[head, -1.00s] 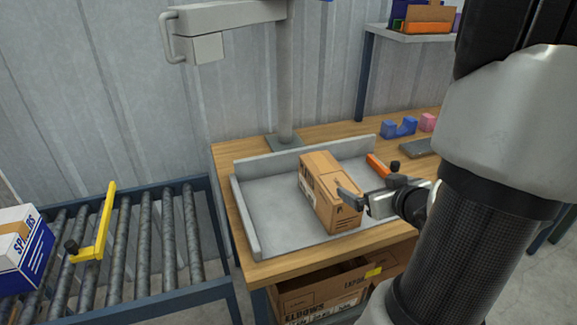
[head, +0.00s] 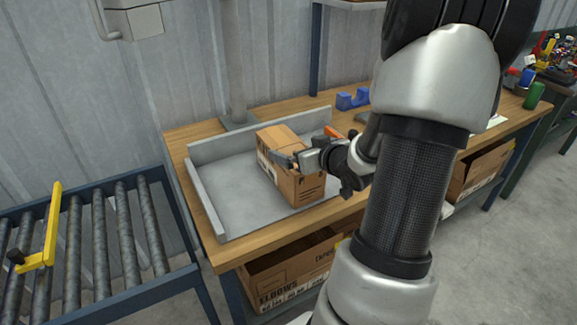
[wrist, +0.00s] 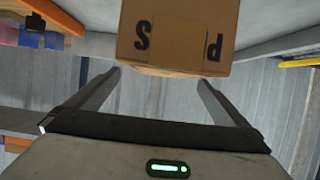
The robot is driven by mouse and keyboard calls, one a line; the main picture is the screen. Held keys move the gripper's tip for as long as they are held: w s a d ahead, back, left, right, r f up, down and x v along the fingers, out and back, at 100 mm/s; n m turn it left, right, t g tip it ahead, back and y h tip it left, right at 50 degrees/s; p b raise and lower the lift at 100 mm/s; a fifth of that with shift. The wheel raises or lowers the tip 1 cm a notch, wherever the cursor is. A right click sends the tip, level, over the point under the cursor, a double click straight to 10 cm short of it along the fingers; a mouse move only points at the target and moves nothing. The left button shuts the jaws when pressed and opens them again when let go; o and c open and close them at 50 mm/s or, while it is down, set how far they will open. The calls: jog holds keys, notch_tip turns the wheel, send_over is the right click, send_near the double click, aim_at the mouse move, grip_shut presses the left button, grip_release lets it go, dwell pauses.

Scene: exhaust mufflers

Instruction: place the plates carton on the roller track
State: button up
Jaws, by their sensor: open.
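The plates carton (head: 309,189) is a brown cardboard box standing in the grey tray (head: 228,206) on the wooden bench. In the wrist view the carton (wrist: 181,30) shows the letters P and S, with the middle letters covered by a flap or tape. My gripper (head: 283,160) is open at the carton's upper part, and its visible finger overlaps the carton in the head view. In the wrist view the carton appears beyond and between the two finger lines; I cannot tell whether they touch it. The roller track (head: 127,230) is at the left.
A yellow stop bar (head: 53,225) crosses the track; rollers right of it are bare. The tray has raised walls. A grey post (head: 235,70) rises behind it. An elbows carton (head: 285,275) is under the bench. A blue tape dispenser (head: 352,100) stands at the back.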

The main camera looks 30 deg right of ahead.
aim_at(290, 147)
jog(key=b+x, duration=0.1)
jog(key=x, duration=0.4)
jog(key=shift+a+f+b, duration=0.25)
jog(key=shift+b, duration=0.1)
jog(key=shift+c, duration=0.4)
